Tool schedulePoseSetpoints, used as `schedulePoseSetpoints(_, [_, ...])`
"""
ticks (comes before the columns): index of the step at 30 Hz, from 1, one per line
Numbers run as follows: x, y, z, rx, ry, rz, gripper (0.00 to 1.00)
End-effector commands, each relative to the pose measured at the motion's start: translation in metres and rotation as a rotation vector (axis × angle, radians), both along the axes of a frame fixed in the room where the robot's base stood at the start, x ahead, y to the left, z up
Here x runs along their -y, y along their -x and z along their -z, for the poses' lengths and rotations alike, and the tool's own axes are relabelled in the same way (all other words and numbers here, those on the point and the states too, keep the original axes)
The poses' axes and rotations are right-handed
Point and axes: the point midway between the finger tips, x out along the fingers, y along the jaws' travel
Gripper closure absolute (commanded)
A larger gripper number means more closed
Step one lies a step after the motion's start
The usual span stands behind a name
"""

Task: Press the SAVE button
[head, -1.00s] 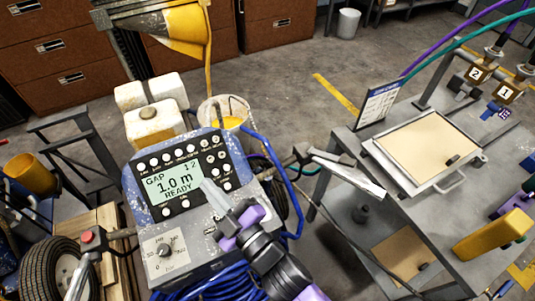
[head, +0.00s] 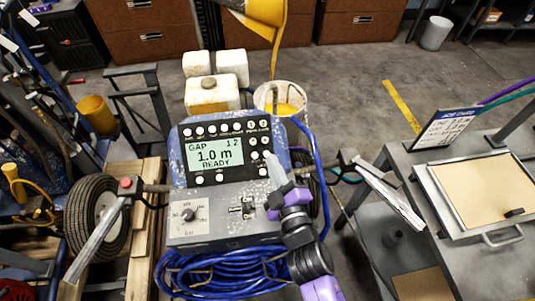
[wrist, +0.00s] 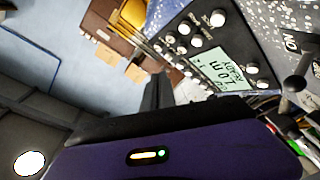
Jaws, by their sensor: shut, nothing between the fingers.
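The control panel (head: 177,150) of the line striper stands upright in the middle of the head view. Its lit screen (head: 215,157) reads "GAP 1.2", "1.0 m" and "READY"; it also shows tilted in the wrist view (wrist: 220,68). White round buttons line the top, the right side and the bottom of the panel. Their labels are too small to read, so I cannot tell which is SAVE. My gripper (head: 272,164) is shut and empty, its tip at the lower right buttons. I cannot tell whether it touches one. The fingers (wrist: 156,92) show dark in the wrist view.
A dial (head: 188,214) and a small toggle switch (head: 242,207) sit below the panel. A coiled blue hose (head: 215,272) hangs under them. Handlebars stick out left (head: 98,235) and right (head: 385,190). A grey table (head: 425,205) with a tray stands at the right.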

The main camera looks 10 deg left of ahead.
Motion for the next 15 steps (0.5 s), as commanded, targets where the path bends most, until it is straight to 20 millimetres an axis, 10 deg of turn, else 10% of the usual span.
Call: schedulePoseSetpoints(15, [-0.012, -0.044, 0.047, 0.000, -0.001, 0.001, 1.00])
